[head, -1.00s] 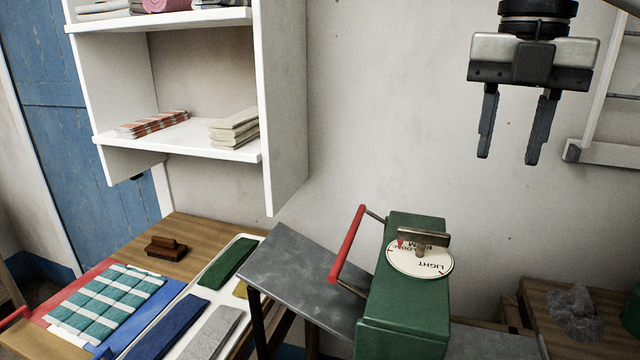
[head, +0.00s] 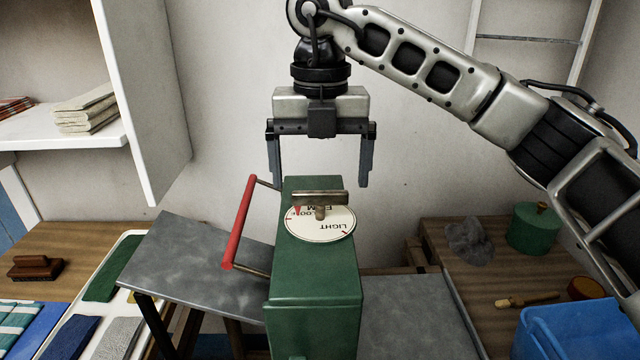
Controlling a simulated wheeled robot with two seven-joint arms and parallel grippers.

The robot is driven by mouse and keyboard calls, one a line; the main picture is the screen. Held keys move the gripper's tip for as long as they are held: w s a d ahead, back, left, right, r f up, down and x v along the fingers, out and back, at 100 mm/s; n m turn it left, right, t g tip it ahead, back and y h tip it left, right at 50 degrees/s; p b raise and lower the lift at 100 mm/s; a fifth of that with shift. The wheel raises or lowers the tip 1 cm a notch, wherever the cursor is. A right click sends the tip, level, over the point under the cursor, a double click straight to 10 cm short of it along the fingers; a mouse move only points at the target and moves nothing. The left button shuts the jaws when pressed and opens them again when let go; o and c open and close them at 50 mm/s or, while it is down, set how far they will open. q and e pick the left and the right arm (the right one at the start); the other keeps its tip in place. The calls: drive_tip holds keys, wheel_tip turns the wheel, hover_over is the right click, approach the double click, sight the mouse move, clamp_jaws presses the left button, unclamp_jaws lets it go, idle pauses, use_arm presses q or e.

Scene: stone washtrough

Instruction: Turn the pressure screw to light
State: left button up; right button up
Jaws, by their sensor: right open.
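The pressure screw's T-shaped handle (head: 320,198) stands on a round white dial (head: 325,232) on top of a green box-shaped machine (head: 314,285). The dial carries the words LIGHT, nearest the front, and others partly hidden by the handle. A small red pointer mark (head: 298,210) shows at the dial's left side, by the word at the loose end. The crossbar lies about left to right. My right gripper (head: 319,185) is open, pointing down, above and behind the screw, its fingers wide apart and empty. My left gripper is not in view.
A red-barred handle (head: 239,222) sticks out left of the machine. A grey slab (head: 200,262) lies under it. A white shelf (head: 70,140) stands at upper left. A blue bin (head: 575,330) and a green pot (head: 533,228) are at right.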

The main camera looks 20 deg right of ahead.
sight(320, 198)
drive_tip(key=shift+f, duration=1.2)
drive_tip(key=c, duration=1)
drive_tip(key=shift+n, duration=0.3)
